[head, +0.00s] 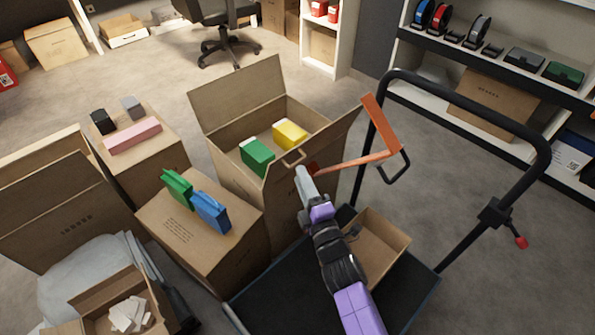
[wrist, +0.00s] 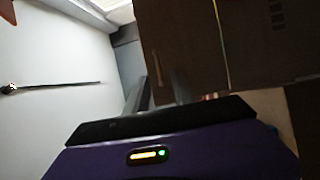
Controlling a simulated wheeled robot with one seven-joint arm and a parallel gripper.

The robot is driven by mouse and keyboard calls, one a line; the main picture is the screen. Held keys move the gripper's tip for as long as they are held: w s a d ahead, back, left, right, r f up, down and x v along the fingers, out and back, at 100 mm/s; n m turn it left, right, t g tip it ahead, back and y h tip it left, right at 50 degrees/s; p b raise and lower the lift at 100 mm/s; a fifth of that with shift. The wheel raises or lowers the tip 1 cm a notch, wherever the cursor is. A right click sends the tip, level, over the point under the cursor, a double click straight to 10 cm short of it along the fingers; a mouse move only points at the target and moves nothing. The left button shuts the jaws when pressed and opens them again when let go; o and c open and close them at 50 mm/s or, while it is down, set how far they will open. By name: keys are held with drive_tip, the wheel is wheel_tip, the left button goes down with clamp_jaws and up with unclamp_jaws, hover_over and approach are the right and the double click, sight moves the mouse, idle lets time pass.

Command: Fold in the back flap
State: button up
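The open carton (head: 232,168) stands in the middle of the head view with a green box (head: 257,157) and a yellow box (head: 290,134) inside. Its back flap (head: 238,92) stands up, leaning away from the opening. A near flap (head: 325,142) also stands up, with a tan loop (head: 293,157) by its edge. My gripper (head: 300,172) is at the near side of the carton, apart from the back flap. In the wrist view my gripper (wrist: 158,92) shows two fingers with a gap between them, nothing held, beside a brown cardboard face (wrist: 200,45).
A black trolley handle (head: 470,90) and an orange bar (head: 375,125) rise to the right. A closed carton (head: 225,245) with green and blue items stands at left front. A small open carton (head: 385,240) lies by my arm. Floor behind the back flap is clear.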

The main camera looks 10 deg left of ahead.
drive_tip(key=shift+b+x, duration=0.6)
drive_tip(key=shift+x, duration=1.35)
clamp_jaws()
